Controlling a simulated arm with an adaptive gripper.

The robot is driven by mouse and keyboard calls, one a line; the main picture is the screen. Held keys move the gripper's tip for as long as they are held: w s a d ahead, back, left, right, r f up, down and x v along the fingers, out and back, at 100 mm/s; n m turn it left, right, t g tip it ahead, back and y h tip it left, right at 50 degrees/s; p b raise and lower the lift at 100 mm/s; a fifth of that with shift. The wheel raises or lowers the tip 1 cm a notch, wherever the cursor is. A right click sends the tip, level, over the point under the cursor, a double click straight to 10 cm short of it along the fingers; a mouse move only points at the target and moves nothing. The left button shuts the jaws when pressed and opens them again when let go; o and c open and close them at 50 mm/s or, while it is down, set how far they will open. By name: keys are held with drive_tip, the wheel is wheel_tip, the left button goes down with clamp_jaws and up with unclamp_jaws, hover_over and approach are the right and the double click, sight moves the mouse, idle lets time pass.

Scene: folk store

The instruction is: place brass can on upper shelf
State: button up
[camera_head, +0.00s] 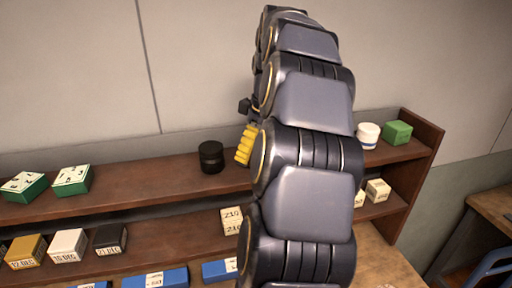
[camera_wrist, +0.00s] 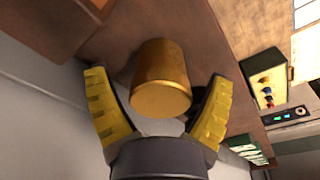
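The brass can (camera_wrist: 162,72) shows in the wrist view, between the two yellow fingers of my gripper (camera_wrist: 158,80). The fingers are spread, with a visible gap on each side of the can. The can appears to rest on the brown upper shelf (camera_wrist: 115,45). In the head view my arm hides the can, and only one yellow finger of my gripper (camera_head: 245,145) shows, just above the upper shelf (camera_head: 140,184).
On the upper shelf stand a black can (camera_head: 211,157), green-and-white boxes (camera_head: 73,180), a white can (camera_head: 368,135) and a green box (camera_head: 398,132). The lower shelf holds several small boxes (camera_head: 68,245). The grey wall (camera_head: 200,70) is close behind.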

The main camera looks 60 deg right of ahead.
drive_tip(key=shift+r, duration=0.1)
drive_tip(key=shift+s+r, duration=0.2)
drive_tip(key=shift+r, duration=1.05)
drive_tip(key=shift+s+r, duration=0.15)
drive_tip(key=shift+r, duration=1.1)
drive_tip(key=shift+s+r, duration=0.2)
drive_tip(key=shift+r, duration=1.05)
drive_tip(key=shift+n+g+y, duration=0.3)
drive_tip(key=shift+n, duration=0.1)
drive_tip(key=w+a, duration=0.1)
drive_tip(key=a, duration=0.1)
drive_tip(key=w+a, duration=0.1)
drive_tip(key=a, duration=0.2)
drive_tip(key=w+a+f, duration=0.1)
drive_tip(key=w+a, duration=0.1)
drive_tip(key=a, duration=0.1)
drive_tip(key=shift+a, duration=0.15)
drive_tip(key=a+f+g, duration=0.1)
drive_tip(key=a+f, duration=0.3)
drive_tip(key=a, duration=0.9)
drive_tip(key=s+a+f+g, duration=0.2)
drive_tip(key=s+a+f, duration=0.8)
drive_tip(key=s+a, duration=0.4)
drive_tip(key=shift+a+f+m, duration=0.15)
drive_tip(key=shift+f+m, duration=0.25)
